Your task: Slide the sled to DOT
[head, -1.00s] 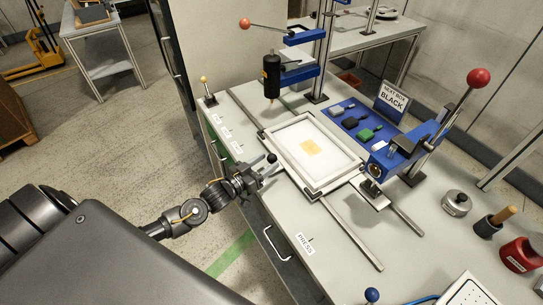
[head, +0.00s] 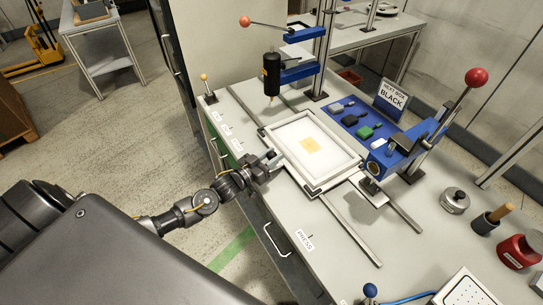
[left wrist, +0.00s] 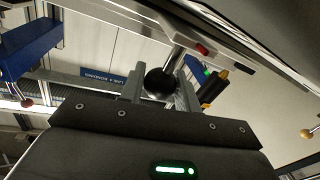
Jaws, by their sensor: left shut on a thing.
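The sled (head: 352,160) is a pale rectangular frame on two metal rails, with a yellow square (head: 311,145) in its middle. My left gripper (head: 275,158) is at the sled's near left side. In the left wrist view its two fingers are shut on a black ball knob (left wrist: 160,82) on a metal stem. The fingers hide most of the knob in the head view. A PRESS label (head: 305,240) lies by the near end of the rails. Several small labels (head: 226,133) run along the left bench edge, too small to read. My right gripper is out of view.
A black vertical tool (head: 271,75) on a blue arm stands behind the sled. A blue press with a red-ball lever (head: 476,77) stands at its right. A blue tray (head: 350,112) holds several small blocks beside a NEXT BOX BLACK sign (head: 393,95). The near rails are clear.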

